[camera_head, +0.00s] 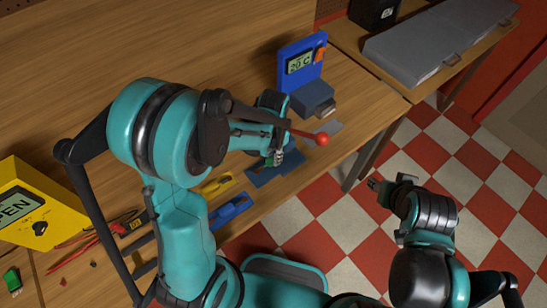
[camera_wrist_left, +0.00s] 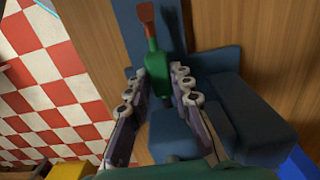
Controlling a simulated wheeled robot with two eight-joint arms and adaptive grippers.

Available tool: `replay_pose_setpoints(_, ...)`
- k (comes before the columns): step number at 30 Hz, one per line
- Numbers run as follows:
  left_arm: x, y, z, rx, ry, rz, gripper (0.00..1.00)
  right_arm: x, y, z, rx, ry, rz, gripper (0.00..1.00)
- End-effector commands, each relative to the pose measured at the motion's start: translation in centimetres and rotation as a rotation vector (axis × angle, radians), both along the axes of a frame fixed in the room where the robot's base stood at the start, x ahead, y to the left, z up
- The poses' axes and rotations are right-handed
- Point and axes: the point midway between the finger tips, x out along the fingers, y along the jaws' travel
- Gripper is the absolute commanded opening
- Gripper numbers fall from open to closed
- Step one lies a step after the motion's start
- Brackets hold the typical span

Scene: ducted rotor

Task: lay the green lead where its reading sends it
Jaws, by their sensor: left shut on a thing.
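My left gripper (camera_head: 277,150) is shut on the green lead (camera_head: 274,159) over the right part of the bench. In the left wrist view, the green lead (camera_wrist_left: 157,70) stands between the two fingers (camera_wrist_left: 153,98), with its reddish-brown tip pointing away. It is over or against a dark blue holder (camera_wrist_left: 255,115); I cannot tell whether they touch. The yellow meter (camera_head: 35,218) at the left shows letters ending in "PEN", partly cut off. The blue meter (camera_head: 302,62) shows about "20 C". My right gripper (camera_head: 388,186) hangs over the floor, its finger opening unclear.
A yellow tray (camera_head: 217,184) and a blue tray (camera_head: 231,208) lie along the bench's front edge. Red probe wires (camera_head: 100,235) lie near the yellow meter. A small green piece (camera_head: 12,279) is at far left. A grey case (camera_head: 435,43) rests on another table.

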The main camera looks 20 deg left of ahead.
Motion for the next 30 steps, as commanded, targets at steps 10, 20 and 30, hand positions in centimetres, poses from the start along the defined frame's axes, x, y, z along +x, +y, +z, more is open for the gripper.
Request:
replay_pose_setpoints(10, -0.1, 0.1, -1.5, 0.000, 0.000, 0.000, 0.00, 0.0, 0.0, -0.5, 0.000, 0.000, 0.000, 0.40)
replay_pose_setpoints(20, -0.1, 0.1, -1.8, 0.000, 0.000, 0.000, 0.42, 0.0, 0.0, -0.8, 0.000, 0.000, 0.000, 0.40)
replay_pose_setpoints(30, -0.1, 0.1, -0.6, 0.000, 0.000, 0.000, 0.42, 0.0, 0.0, -0.1, 0.000, 0.000, 0.000, 0.40)
